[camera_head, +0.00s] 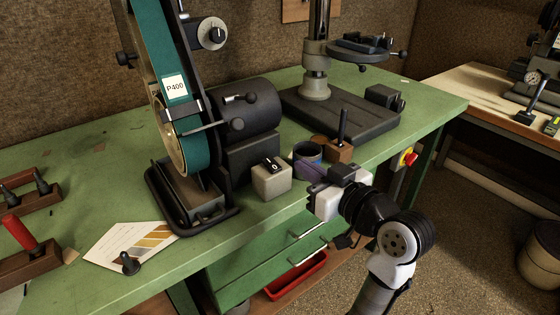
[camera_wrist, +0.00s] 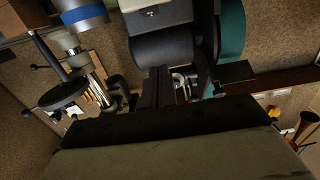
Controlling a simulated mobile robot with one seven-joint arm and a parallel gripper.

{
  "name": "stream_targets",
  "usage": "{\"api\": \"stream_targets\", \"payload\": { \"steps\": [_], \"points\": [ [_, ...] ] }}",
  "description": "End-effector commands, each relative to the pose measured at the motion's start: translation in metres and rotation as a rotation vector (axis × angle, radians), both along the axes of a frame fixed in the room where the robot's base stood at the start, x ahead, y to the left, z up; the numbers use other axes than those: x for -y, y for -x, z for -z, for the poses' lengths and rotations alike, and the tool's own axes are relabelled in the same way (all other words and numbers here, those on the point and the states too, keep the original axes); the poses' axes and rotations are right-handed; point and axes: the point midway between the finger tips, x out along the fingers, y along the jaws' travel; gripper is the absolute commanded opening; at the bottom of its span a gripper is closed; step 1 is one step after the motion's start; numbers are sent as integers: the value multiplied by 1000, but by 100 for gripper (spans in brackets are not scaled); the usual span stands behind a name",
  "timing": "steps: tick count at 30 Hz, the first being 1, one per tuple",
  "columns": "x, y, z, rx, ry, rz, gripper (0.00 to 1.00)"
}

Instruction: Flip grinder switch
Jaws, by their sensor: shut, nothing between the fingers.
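The belt grinder (camera_head: 222,125) stands on the green bench with a teal belt marked P400. Its switch is a black rocker marked I and 0 (camera_head: 272,163) on top of a light grey box (camera_head: 271,182) at the grinder's front right. In the wrist view, the box (camera_wrist: 157,17) shows at the top edge, with part of the dark switch face. My gripper (camera_head: 312,199) is just right of the box and apart from it, at the bench's front edge. Its dark fingers (camera_wrist: 158,88) are shut and empty in the wrist view.
A dark cup with a blue-purple band (camera_head: 307,160) and a wooden block with an upright black handle (camera_head: 340,150) stand close behind my gripper. A drill press (camera_head: 345,110) stands farther back. A paper card (camera_head: 128,245) and wooden tool racks lie left.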

Motion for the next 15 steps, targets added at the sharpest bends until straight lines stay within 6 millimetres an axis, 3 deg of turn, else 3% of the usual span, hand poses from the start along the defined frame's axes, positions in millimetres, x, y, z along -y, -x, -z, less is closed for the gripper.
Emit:
{"api": "stream_targets", "payload": {
  "steps": [5,15],
  "points": [
    [-10,-12,-1,-1,-2,-4,0],
    [-52,-70,1,-2,0,-5,0]
  ]
}}
